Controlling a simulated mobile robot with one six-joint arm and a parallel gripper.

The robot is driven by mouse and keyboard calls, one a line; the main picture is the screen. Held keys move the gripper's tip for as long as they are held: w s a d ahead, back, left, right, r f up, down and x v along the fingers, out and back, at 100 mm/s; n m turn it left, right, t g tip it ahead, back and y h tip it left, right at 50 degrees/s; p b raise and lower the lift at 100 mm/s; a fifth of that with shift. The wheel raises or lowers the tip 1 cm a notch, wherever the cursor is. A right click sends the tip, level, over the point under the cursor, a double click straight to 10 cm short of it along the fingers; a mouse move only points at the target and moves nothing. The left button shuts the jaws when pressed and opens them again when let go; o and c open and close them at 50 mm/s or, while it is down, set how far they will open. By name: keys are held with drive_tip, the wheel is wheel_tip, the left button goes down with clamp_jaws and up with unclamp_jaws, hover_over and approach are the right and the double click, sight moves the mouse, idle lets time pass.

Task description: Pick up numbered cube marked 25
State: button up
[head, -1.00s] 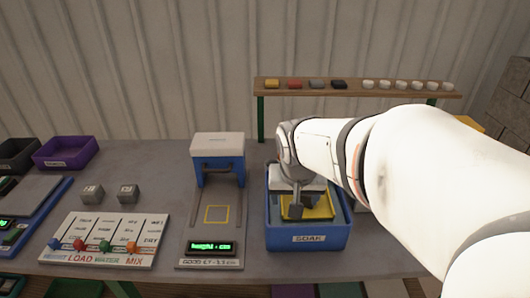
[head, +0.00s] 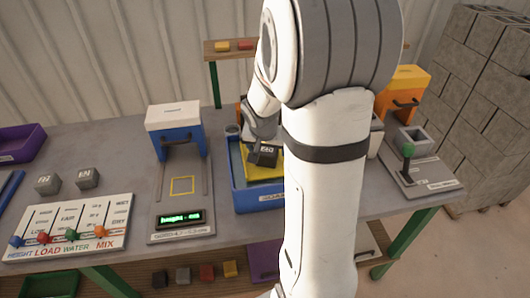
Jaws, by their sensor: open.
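A dark cube with a pale number label (head: 265,154) sits at the yellow plate in the blue soak tray (head: 258,199). The label looks like 25 but is too small to read surely. My gripper (head: 257,143) is open, right at this cube on its far left side. I cannot tell whether the fingers touch it. My arm hides the right part of the tray. Two grey numbered cubes, one on the left (head: 47,184) and one on the right (head: 87,179), sit behind the slider panel. Their numbers are not clearly legible.
A blue press with a lit display (head: 180,219) stands left of the tray. The slider panel (head: 68,230) is at the front left. An orange press (head: 402,92) and a green-knobbed lever (head: 408,151) are on the right. A shelf (head: 231,58) runs behind.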

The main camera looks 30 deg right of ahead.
drive_tip(key=shift+x, duration=0.75)
drive_tip(key=shift+s, duration=0.1)
drive_tip(key=c, duration=1.4)
drive_tip(key=shift+r, duration=0.15)
drive_tip(key=shift+c, duration=0.4)
